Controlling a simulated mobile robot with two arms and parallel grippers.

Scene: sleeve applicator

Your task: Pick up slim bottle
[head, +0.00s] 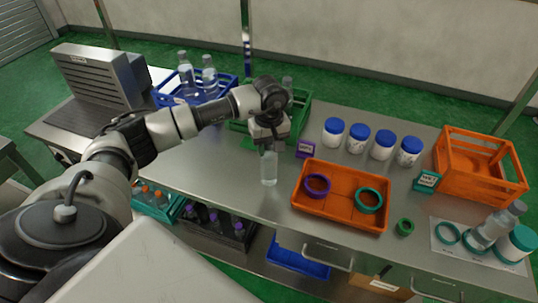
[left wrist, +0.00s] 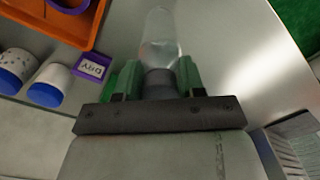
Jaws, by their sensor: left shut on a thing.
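A slim clear bottle (head: 269,168) is held upright at the steel table, below my left gripper (head: 268,147) in the head view. The left gripper is shut on its top from above. In the left wrist view the clear bottle (left wrist: 160,38) extends out from between the two green fingers (left wrist: 158,82), its grey neck or cap between them. I cannot tell whether its base touches the table. My right gripper is not in view.
An orange tray (head: 340,218) with a purple ring and a teal ring lies right of the bottle. Several blue-lidded white jars (head: 357,139) stand behind it. A blue crate (head: 166,97) with bottles and a green crate (head: 301,112) stand at the back. An orange crate (head: 478,185) is at right.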

